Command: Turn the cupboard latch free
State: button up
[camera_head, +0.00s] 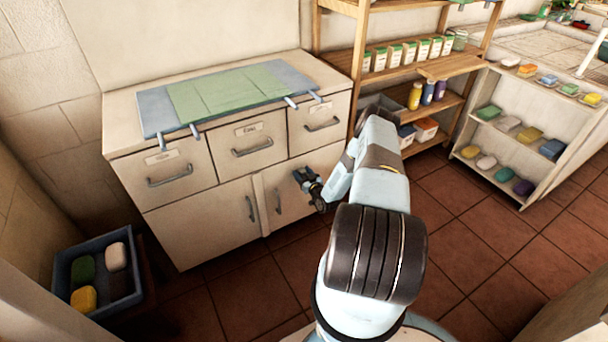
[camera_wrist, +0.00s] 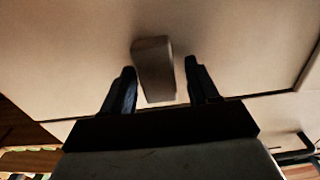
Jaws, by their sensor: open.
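The cupboard (camera_head: 205,222) stands against the wall, with drawers above and doors with handles below. In the wrist view, a small grey-beige block, the latch (camera_wrist: 153,68), sticks out from the pale door face (camera_wrist: 80,50). My gripper (camera_wrist: 160,85) is open, with one dark finger on each side of the latch; a gap shows on both sides. In the head view my gripper (camera_head: 308,180) is at the right-hand lower door, and the latch is hidden behind it. Whether the fingers touch the door cannot be told.
A grey-green mat (camera_head: 228,92) lies on the cupboard top, with clips over its front edge. A dark crate (camera_head: 128,300) with soap-like blocks stands on the floor at left. Wooden shelves (camera_head: 400,75) and a pale shelf unit (camera_head: 480,150) stand at right. Tiled floor (camera_head: 500,255) is open in front.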

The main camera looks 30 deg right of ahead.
jog(key=c, duration=0.9)
jog(key=shift+d, duration=0.2)
jog(key=shift+c, duration=0.3)
jog(key=shift+a, duration=0.15)
